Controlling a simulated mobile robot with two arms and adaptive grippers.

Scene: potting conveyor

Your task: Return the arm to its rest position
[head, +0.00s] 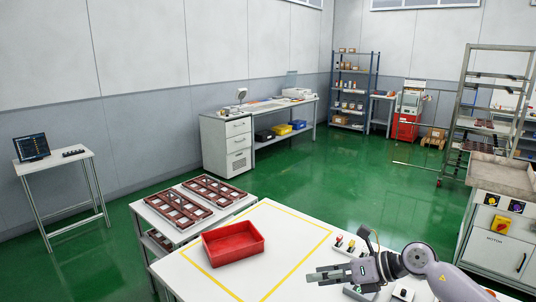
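My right gripper (318,275) reaches in from the lower right, above the white table (285,225). Its fingers point left and lie close together in this view; I cannot tell whether they are open or shut. Nothing is seen held in it. It is apart from the red bin (233,243), to the right of and nearer than it. My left arm and gripper are not in view.
The empty-looking red bin stands inside a yellow outline. A push-button box (349,245) stands just behind my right gripper. A trolley with brown frames (200,203) adjoins the table at the left. A grey machine (499,225) stands at right. Green floor behind is open.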

